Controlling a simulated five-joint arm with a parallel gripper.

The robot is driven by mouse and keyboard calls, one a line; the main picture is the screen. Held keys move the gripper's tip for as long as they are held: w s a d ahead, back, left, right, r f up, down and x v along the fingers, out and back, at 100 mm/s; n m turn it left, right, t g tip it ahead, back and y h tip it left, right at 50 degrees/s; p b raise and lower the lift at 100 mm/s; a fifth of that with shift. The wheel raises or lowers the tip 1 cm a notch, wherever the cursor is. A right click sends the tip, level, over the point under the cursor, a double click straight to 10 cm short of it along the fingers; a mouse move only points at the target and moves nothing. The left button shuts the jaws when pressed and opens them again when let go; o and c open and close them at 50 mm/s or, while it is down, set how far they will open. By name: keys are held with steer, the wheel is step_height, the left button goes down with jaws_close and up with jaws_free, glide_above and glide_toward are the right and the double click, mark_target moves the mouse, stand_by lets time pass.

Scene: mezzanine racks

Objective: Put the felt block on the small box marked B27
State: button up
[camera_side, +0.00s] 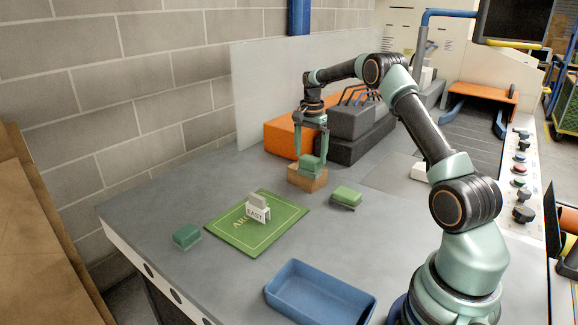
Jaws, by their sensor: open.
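A small brown box (307,181) stands on the grey table near the middle; I cannot read a B27 mark on it. A green block (311,164), which looks like the felt block, rests on top of this box. My gripper (312,155) points down just above the box, with its fingers open around or beside the block. I cannot tell whether a finger touches it. Two other green blocks are on the table: one (187,236) at the left, one (347,194) to the right of the box on a thin dark piece.
A blue tray (320,291) lies in front. An orange box (288,138) and dark grey boxes (352,121) stand close behind my gripper. The table's left front is mostly clear.

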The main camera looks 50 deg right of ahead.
mark_target(310, 158)
step_height(310, 158, up, 8)
steer(key=shift+f, duration=0.25)
steer(key=s+a+r+n+t, duration=0.1)
steer(key=s+a+r+n, duration=0.1)
steer(key=a+r+n, duration=0.45)
steer(key=s+a+r+n+t, duration=0.2)
steer(key=s+a+r, duration=0.15)
steer(key=a, duration=0.65)
steer(key=s+a+f+n+t, duration=0.2)
steer(key=s+a+f+n, duration=0.1)
steer(key=s+a+n, duration=0.6)
steer(key=s+a, duration=0.3)
steer(key=s, duration=0.1)
steer(key=shift+a+f+t, duration=0.25)
steer(key=shift+f+t, duration=0.05)
steer(key=shift+f, duration=0.05)
